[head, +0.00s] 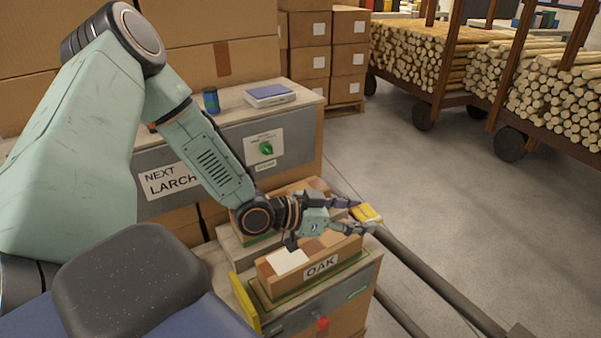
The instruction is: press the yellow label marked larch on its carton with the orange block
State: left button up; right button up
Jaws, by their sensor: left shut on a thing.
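My left gripper (362,213) reaches over the far right end of the cartons. It is shut on a small flat yellow piece, which looks like the yellow label (369,214); any writing on it is too small to read. Below the gripper lies a brown carton marked OAK (320,267), with a white patch (288,261) on top. Another brown carton (312,184) is behind it, partly hidden by my arm, and its marking does not show. I cannot make out an orange block. My right gripper is not in view.
A sign reading NEXT LARCH (170,182) is on the grey bench front. A blue-green can (211,100) and a blue-topped white box (270,95) stand on the bench. A yellow guard (245,302) and red knob (322,323) are near the OAK carton. Open floor lies right.

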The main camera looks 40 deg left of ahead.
pick_arm(q)
jog(key=w+a+f+n+y+b, duration=0.1)
jog(key=w+a+n+y, duration=0.2)
jog(key=a, duration=0.5)
jog(key=w+a+f+n+t+y+b, duration=0.1)
jog(key=w+a+f+n+y, duration=0.1)
jog(key=a+y, duration=0.3)
jog(key=w+a+f+n+y+b, duration=0.1)
jog(key=w+a+n+y, duration=0.3)
jog(key=a, duration=0.7)
jog(key=shift+w+a+f+n+t, duration=0.3)
jog(key=shift+a+f+n, duration=0.1)
jog(key=shift+f, duration=0.15)
jog(key=shift+a+f+b, duration=0.1)
jog(key=shift+a+b, duration=0.15)
jog(key=shift+b, duration=0.05)
jog(key=shift+s+d, duration=0.1)
jog(key=shift+d, duration=0.15)
jog(key=shift+d+f+b, duration=0.1)
jog(key=shift+f+b, duration=0.05)
jog(key=shift+b, duration=0.4)
notch_tip(320, 180, down, 6)
jog(key=b, duration=0.5)
jog(key=shift+r, duration=0.2)
jog(key=shift+a+f+b, duration=0.2)
jog(key=shift+f+b, duration=0.1)
jog(key=shift+b, duration=0.15)
jog(key=shift+d+r, duration=0.1)
jog(key=shift+r, duration=0.1)
jog(key=shift+f, duration=0.15)
